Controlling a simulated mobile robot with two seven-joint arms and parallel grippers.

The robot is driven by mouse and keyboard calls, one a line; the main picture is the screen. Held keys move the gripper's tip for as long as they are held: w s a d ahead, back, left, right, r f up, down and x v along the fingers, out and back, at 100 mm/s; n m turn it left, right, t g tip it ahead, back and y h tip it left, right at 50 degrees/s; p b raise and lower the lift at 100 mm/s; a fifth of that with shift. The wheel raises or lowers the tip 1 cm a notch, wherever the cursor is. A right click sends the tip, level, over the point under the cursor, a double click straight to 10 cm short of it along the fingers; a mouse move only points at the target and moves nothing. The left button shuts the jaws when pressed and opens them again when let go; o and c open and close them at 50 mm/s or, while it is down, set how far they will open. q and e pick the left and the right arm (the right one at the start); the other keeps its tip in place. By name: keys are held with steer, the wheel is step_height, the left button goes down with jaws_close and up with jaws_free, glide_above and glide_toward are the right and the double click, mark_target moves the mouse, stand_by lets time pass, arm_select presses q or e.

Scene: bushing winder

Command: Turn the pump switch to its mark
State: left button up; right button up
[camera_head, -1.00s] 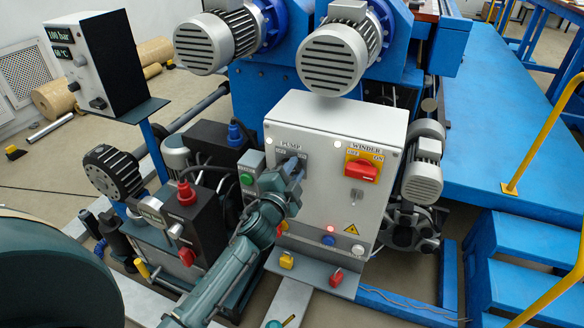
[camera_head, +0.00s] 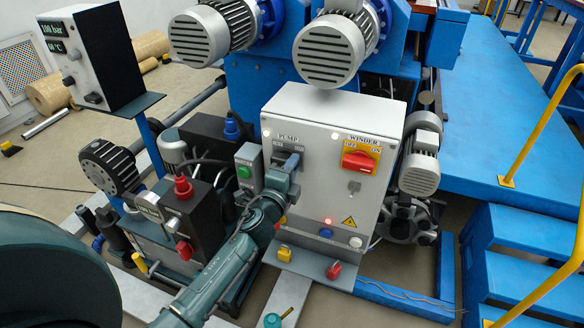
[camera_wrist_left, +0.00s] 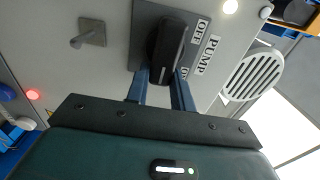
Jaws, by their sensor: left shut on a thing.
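The pump switch is a black knob (camera_wrist_left: 166,44) on a dark plate on the front of the grey control box (camera_head: 385,120). In the wrist view, the PUMP and OFF labels are beside it; a further label is partly covered. My left gripper (camera_head: 288,166) reaches the switch from below, and its two fingers (camera_wrist_left: 160,88) are shut on the knob's near end. In the head view the gripper hides much of the switch, so its exact angle is hard to tell there. My right gripper is not in view.
The red winder switch (camera_head: 361,160) on a yellow plate is right of the pump switch. Below are a small lever (camera_head: 354,187), buttons and a lit red lamp (camera_head: 328,221). A grey box with a green button (camera_head: 245,171) stands close left. Yellow and red padlocks sit below.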

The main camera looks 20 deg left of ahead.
arm_select(q)
steer(key=o, duration=1)
steer(key=s, duration=1.3)
steer(key=shift+d, duration=0.4)
